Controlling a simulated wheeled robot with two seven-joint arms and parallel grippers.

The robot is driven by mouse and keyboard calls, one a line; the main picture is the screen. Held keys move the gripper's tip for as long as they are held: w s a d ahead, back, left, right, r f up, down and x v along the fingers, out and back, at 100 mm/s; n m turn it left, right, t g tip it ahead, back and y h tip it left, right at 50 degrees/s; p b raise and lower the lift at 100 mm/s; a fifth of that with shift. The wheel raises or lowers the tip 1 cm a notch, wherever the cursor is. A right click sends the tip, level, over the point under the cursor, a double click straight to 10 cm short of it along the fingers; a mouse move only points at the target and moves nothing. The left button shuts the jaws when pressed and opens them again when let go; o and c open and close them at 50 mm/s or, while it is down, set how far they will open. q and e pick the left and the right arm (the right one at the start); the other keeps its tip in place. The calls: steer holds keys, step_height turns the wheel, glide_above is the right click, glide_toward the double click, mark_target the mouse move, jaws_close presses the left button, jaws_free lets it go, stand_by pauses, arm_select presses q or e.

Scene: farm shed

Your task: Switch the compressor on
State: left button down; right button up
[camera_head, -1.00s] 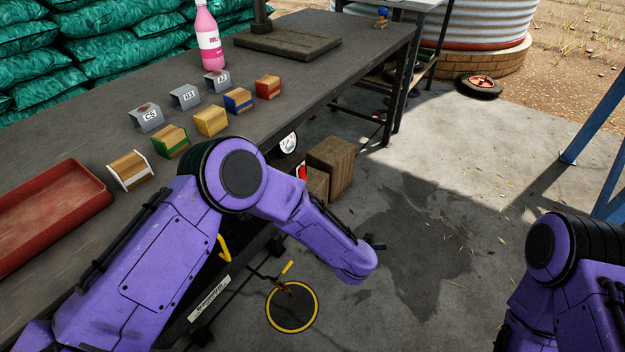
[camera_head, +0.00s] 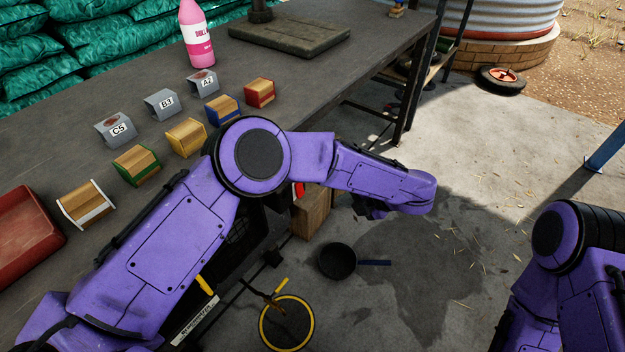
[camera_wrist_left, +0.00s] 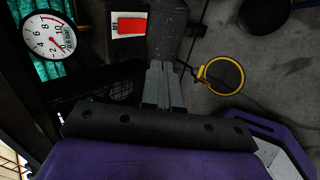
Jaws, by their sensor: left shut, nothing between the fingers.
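A red switch (camera_wrist_left: 131,26) on a white plate, marked with small dark lettering, shows near the top of the left wrist view. A white round dial gauge (camera_wrist_left: 48,38) with a red needle is to its left. In the head view a bit of the red switch (camera_head: 299,189) shows just below my left forearm. The compressor's body is mostly hidden by my arm and the bench. My left gripper (camera_wrist_left: 162,85) is shut and empty, its fingertips below and right of the switch in the wrist view, with no contact visible. Only my right arm shows, not its gripper.
The workbench (camera_head: 80,140) holds colored wooden blocks, grey labeled blocks and a pink bottle (camera_head: 196,35). A wooden crate (camera_head: 311,212) stands by the bench. Open floor lies right.

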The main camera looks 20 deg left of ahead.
mark_target(300, 189)
arm_select(q)
steer(key=r+b+x, duration=0.1)
steer(key=x, duration=0.5)
steer(key=w+a+r+b+x, duration=0.1)
steer(key=x, duration=0.6)
steer(key=shift+w+a+b, duration=0.2)
steer(key=shift+a+b, duration=0.2)
steer(key=shift+a, duration=0.1)
arm_select(e)
steer(key=x, duration=0.2)
steer(key=shift+a+f, duration=0.15)
steer(key=shift+f, duration=0.25)
arm_select(q)
steer(key=shift+f, duration=0.1)
